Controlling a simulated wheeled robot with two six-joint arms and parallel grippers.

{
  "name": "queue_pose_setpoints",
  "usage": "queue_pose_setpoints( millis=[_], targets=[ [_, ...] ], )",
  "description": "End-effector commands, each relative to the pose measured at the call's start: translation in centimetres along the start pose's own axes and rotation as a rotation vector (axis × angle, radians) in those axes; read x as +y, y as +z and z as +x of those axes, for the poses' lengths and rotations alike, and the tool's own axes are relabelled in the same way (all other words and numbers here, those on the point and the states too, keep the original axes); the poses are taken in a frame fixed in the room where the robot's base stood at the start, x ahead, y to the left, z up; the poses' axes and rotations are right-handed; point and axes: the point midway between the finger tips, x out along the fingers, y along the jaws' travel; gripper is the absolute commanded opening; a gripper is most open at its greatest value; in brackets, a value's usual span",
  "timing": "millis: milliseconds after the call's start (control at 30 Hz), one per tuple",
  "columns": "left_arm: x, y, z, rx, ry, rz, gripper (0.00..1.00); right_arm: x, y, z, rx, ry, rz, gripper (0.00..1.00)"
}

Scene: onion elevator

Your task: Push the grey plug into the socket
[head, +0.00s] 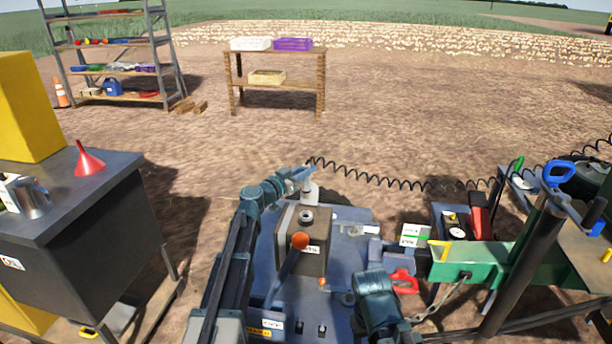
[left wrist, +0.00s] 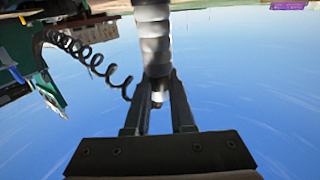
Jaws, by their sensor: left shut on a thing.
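My left gripper (head: 306,176) is above the back edge of the blue-grey deck, behind a box with an orange-knobbed lever. In the left wrist view my left gripper (left wrist: 158,88) is shut on the grey plug (left wrist: 154,40), a pale ribbed cylinder between the two fingers. In the head view a pale piece (head: 309,192) shows just below the gripper; I cannot tell whether it is the plug. A black coiled cable (head: 375,180) runs from near the gripper to the right. I cannot identify the socket with certainty. My right arm is low in the middle; its fingers are not clear.
The lever box (head: 314,262) stands on the deck (head: 345,250) close to my left arm. A green beam (head: 480,262) and a red-handled item (head: 404,281) are at the right. A dark cabinet (head: 85,240) with a red funnel (head: 89,160) is at the left. Open soil lies beyond.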

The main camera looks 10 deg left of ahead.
Motion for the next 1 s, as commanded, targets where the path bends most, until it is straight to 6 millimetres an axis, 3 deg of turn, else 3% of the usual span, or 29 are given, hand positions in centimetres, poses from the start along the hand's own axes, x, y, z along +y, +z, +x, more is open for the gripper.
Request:
queue_pose_setpoints(
  millis=[267,700,1000],
  targets=[
    [0.0,0.9,0.0,0.0,0.0,0.0,0.0,-0.1,-0.1,0.9,0.0,0.0,0.0,0.5],
    [-0.1,4.5,-0.1,0.0,0.0,0.0,0.0,-0.4,-0.3,4.5,0.0,0.0,0.0,0.5],
    [-0.1,4.5,-0.1,0.0,0.0,0.0,0.0,-0.4,-0.3,4.5,0.0,0.0,0.0,0.5]
  ],
)
